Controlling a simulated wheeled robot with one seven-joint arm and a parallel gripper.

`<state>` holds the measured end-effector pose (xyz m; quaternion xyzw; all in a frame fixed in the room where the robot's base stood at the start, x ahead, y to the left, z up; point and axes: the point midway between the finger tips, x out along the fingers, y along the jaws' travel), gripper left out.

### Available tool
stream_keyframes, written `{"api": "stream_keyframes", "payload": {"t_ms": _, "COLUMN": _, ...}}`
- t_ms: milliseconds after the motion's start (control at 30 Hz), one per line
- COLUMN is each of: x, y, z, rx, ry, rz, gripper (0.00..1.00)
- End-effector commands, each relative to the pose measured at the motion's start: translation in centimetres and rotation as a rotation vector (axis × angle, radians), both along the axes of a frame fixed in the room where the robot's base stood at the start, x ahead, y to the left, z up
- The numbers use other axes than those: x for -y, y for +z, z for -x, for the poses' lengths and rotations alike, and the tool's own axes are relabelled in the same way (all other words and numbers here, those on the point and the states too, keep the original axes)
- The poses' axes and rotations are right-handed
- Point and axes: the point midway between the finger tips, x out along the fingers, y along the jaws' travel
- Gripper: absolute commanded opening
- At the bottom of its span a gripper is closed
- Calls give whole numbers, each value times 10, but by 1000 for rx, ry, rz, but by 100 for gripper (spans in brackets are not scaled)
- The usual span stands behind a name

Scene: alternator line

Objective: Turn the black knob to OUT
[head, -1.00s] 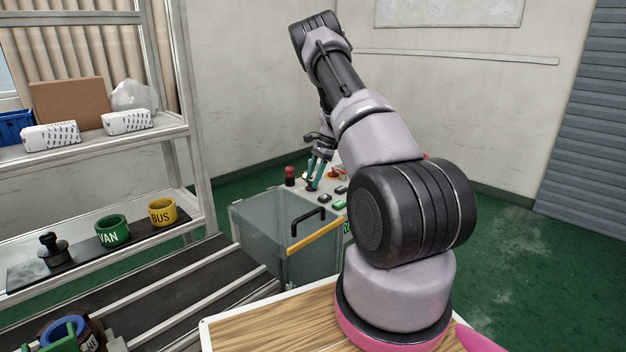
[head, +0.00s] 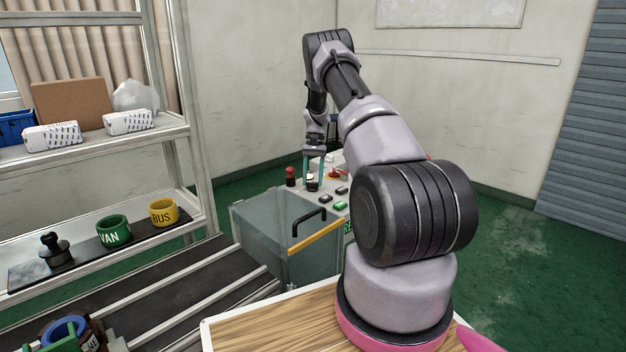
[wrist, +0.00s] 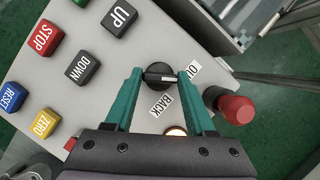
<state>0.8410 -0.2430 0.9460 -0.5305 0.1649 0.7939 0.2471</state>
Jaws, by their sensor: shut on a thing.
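The black knob (wrist: 158,72) sits on a grey control panel (wrist: 186,38) in the wrist view. Its white pointer line lies nearly level in the picture, its right end toward the OUT label (wrist: 194,70). The OUT label is partly hidden by a finger. The BACK label (wrist: 161,106) is below the knob. My gripper (wrist: 160,73) has its teal fingers on either side of the knob, shut on it. In the head view my gripper (head: 314,181) points down at the panel, and the knob is small and partly covered there.
A red mushroom button (wrist: 236,108) stands close right of the fingers. UP (wrist: 119,17), DOWN (wrist: 82,67), STOP (wrist: 45,38), RESET (wrist: 12,97) and ZERO (wrist: 44,122) buttons are to the left. A clear-sided bin (head: 262,232) with a black handle stands before the panel.

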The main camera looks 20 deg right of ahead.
Motion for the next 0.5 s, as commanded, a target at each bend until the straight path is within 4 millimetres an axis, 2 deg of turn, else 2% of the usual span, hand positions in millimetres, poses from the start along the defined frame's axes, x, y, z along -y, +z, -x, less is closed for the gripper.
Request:
{"api": "stream_keyframes", "payload": {"t_ms": 200, "x": 0, "y": 0, "z": 0, "rx": 0, "ry": 111, "rz": 2, "gripper": 0}}
{"api": "stream_keyframes", "payload": {"t_ms": 500, "x": -1, "y": 0, "z": 0, "rx": 0, "ry": 178, "rz": 1, "gripper": 0}}
